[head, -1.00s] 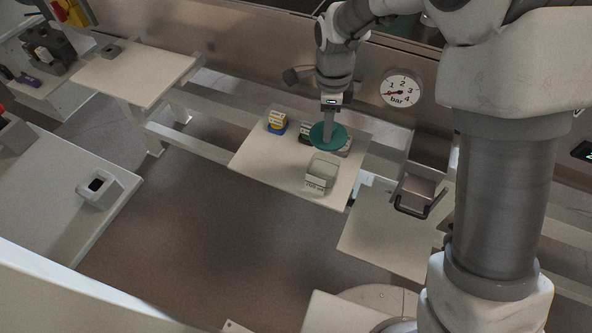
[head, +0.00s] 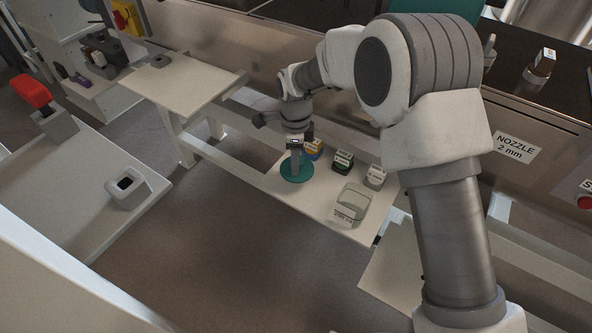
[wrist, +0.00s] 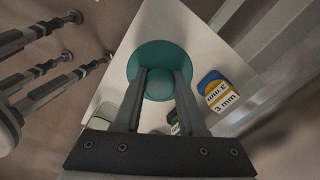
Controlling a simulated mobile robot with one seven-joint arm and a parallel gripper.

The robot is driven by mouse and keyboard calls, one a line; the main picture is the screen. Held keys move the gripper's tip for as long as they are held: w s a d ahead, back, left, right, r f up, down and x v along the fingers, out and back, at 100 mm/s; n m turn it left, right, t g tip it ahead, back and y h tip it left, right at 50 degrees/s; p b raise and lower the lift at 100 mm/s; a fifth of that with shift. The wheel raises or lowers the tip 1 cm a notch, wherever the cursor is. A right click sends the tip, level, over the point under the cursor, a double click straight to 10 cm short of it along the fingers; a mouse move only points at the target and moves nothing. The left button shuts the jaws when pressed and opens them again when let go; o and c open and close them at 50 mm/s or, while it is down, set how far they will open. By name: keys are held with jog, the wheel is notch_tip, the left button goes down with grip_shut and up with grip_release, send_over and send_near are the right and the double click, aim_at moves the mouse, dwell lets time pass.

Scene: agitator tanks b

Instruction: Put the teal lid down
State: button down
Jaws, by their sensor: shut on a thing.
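The teal lid (head: 297,169) is a flat round disc with a raised middle. My gripper (head: 296,176) is shut on it from above, over the left end of a small white shelf (head: 318,208). In the wrist view the lid (wrist: 149,52) lies between and beyond the fingers (wrist: 159,85), with the white shelf behind it. I cannot tell whether the lid touches the shelf or hangs just above it. A clear glass container (head: 350,205) with a white label stands on the shelf to the right of the lid.
A yellow and blue labelled block (head: 313,149), a dark green one (head: 343,161) and a grey one (head: 375,177) stand along the shelf's back. The blue and yellow block also shows in the wrist view (wrist: 217,92). The shelf's front left edge is close to the lid.

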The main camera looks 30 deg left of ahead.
jog(key=shift+f, duration=2)
jog(key=shift+b, duration=0.3)
jog(key=shift+f, duration=0.2)
jog(key=shift+c, duration=2.4)
grip_release()
notch_tip(320, 180, up, 12)
jog(key=shift+r+p, duration=0.15)
jog(key=shift+p, duration=0.65)
jog(key=shift+r, duration=0.1)
